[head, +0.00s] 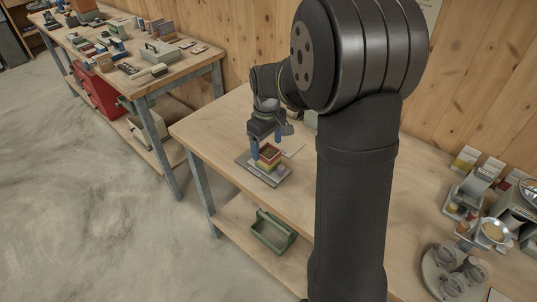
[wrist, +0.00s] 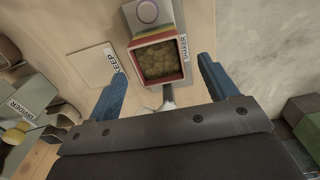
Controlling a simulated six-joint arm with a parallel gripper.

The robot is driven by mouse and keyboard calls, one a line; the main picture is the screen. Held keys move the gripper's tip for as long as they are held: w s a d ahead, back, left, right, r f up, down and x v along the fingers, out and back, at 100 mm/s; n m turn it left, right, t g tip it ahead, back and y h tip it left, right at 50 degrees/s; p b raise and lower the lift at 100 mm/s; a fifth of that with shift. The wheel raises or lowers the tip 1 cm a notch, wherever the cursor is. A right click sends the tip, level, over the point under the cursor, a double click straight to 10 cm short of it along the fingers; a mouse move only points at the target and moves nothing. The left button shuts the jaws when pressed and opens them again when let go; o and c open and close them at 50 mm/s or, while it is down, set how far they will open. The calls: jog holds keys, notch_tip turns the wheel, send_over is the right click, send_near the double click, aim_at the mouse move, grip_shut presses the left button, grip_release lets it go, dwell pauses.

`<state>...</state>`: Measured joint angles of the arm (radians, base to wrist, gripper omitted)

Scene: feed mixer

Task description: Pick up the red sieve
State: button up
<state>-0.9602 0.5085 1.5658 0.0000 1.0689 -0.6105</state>
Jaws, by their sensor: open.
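The red sieve (wrist: 157,39) shows in the wrist view as a square red-rimmed frame with yellow-brown grainy stuff inside. It sits on a base labelled SHAKER, and a grey handle (wrist: 168,95) sticks out toward my gripper. In the head view the red sieve (head: 271,151) stands on a yellowish-green stack on a grey plate (head: 281,175). My gripper (wrist: 162,72) is open and empty. Its blue fingers lie to the left and right of the handle and the sieve's near edge, apart from both. In the head view my gripper (head: 266,141) is just above the sieve.
A KEEP card (wrist: 97,64) lies left of the sieve. A green box labelled DIVIDER (wrist: 30,97) stands further left. A purple knob (wrist: 147,12) is on the shaker's far end. Cups and a metal bowl (head: 493,231) stand at the bench's right; an open green tray (head: 270,235) is below.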

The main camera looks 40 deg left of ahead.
jog(key=shift+f, duration=0.85)
jog(key=shift+c, duration=0.5)
jog(key=c, duration=1)
